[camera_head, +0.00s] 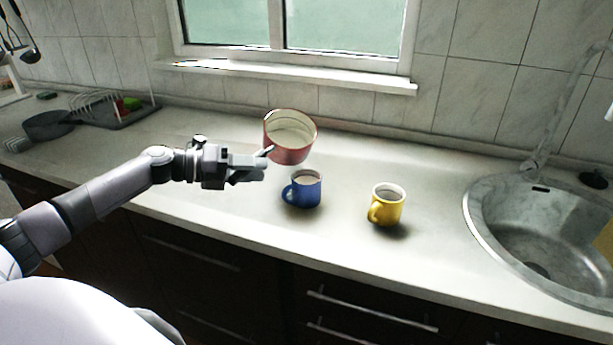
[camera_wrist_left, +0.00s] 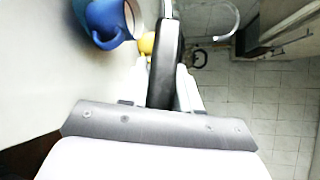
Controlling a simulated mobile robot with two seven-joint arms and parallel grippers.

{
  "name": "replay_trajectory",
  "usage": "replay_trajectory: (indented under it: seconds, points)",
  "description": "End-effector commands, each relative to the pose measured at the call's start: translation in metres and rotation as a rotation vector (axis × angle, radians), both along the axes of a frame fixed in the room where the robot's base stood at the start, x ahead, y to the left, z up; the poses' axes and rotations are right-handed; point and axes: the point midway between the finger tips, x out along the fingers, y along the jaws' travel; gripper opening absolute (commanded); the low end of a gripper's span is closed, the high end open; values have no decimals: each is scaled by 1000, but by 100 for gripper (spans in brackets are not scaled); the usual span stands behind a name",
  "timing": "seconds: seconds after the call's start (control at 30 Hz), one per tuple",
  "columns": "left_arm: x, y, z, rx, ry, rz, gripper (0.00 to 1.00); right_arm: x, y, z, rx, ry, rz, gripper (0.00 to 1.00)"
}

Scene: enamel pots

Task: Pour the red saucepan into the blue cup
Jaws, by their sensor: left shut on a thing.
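The red saucepan (camera_head: 288,154) has a cream inside and is just behind the blue cup in the head view, seemingly raised off the counter. Its rim looks slightly tilted; I cannot make out its contents. My left gripper (camera_head: 258,168) is shut on its handle, to the left of the pan. The dark handle (camera_wrist_left: 166,65) runs up the middle of the left wrist view. The blue cup (camera_head: 308,195) stands upright on the counter, its handle to the left. It also shows at the top left of the left wrist view (camera_wrist_left: 101,18). My right gripper is out of view.
A yellow mug (camera_head: 388,209) stands on the counter (camera_head: 430,240) right of the blue cup. A round sink (camera_head: 540,235) is at the right. A dark pan (camera_head: 48,125) and a dish rack (camera_head: 112,112) are at the far left. The window wall is behind.

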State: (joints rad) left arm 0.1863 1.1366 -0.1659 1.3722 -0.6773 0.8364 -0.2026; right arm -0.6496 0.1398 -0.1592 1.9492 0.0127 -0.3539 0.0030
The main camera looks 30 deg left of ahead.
Motion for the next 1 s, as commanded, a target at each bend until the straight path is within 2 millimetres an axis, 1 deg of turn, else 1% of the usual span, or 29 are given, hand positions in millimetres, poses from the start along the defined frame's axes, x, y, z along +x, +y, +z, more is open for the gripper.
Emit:
replay_trajectory:
  seconds: [0.03,1.0]
  points:
    - [1,0,5,5,-13,0,0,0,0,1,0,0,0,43]
    - [-2,-5,9,57,-40,3,0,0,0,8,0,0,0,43]
